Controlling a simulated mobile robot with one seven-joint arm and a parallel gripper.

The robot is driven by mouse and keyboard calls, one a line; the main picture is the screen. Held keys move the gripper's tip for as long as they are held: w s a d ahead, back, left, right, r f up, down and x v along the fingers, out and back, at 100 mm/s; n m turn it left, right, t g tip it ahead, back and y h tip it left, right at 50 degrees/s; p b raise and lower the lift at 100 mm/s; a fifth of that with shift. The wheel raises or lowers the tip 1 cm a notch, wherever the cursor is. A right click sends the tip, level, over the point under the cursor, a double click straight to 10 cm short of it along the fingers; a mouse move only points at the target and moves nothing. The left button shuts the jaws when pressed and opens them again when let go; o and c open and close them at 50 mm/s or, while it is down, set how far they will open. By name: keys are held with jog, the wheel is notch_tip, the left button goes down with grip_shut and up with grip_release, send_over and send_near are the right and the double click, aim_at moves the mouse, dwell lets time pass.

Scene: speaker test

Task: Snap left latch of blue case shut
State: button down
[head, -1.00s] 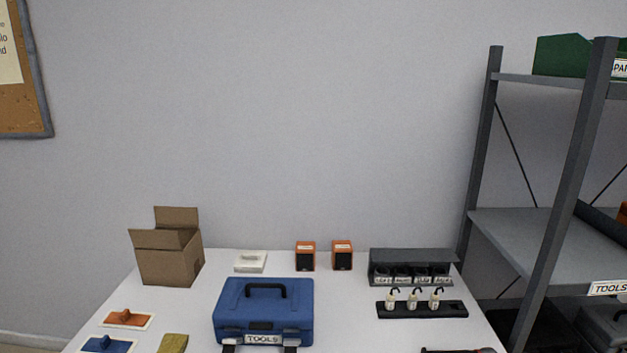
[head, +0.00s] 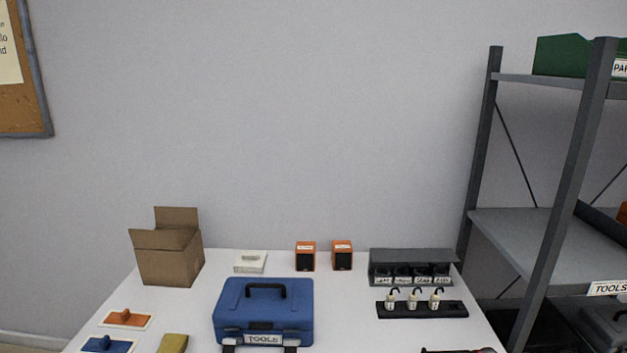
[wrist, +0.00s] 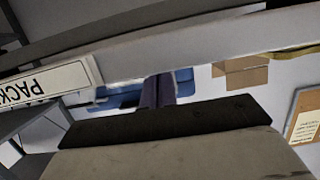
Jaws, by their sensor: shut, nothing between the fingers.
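The blue case (head: 263,303) stands closed on the table in the head view, with a dark handle on its lid and a "TOOLS" label on its front. Its left latch (head: 229,344) is a pale metal piece left of the label, cut by the bottom edge, so I cannot tell its position. The right latch (head: 291,345) is cut off likewise. In the wrist view, which is upside down, my gripper (wrist: 157,80) appears as a dark purplish shape, shut and empty, in front of blue surfaces. I cannot tell its distance from the latch. It does not show in the head view.
A cardboard box (head: 168,262), white block (head: 250,262), two orange boxes (head: 306,256) and a dark bottle rack (head: 422,310) surround the case on the white table (head: 340,305). A grey shelf (head: 540,238) stands right. A "PACK" label (wrist: 45,85) shows in the wrist view.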

jog(key=shift+w+r, duration=0.2)
jog(key=shift+w, duration=0.35)
jog(key=shift+w+r, duration=0.2)
jog(key=shift+w, duration=0.35)
jog(key=shift+s, duration=0.15)
dwell(0.3)
jog(key=f+b+v, duration=0.1)
jog(key=v, duration=0.5)
jog(key=shift+s+f, duration=0.25)
jog(key=shift+s, duration=0.25)
